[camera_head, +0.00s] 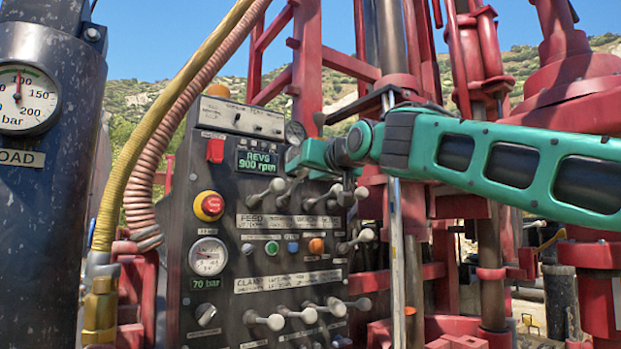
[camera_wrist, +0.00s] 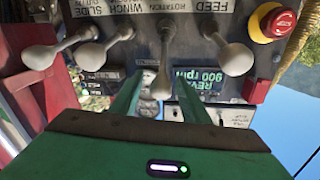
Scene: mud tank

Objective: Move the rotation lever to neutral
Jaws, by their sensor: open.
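The rotation lever (camera_wrist: 161,84) is a grey metal stem with a pale rounded knob, third from the left in the upside-down wrist view. It reaches farther toward my gripper than its neighbours. My gripper (camera_wrist: 159,92) is open, with one green finger on each side of this lever's knob. I cannot tell whether either finger touches it. The rotation lever is partly hidden there by the gripper.
The feed lever (camera_wrist: 234,56) is close on one side, and the winch lever (camera_wrist: 92,55) and slide lever (camera_wrist: 40,56) on the other. A red emergency stop (camera_head: 209,206) sits left on the panel. A lower lever row (camera_head: 308,316) and hoses (camera_head: 150,130) are nearby.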

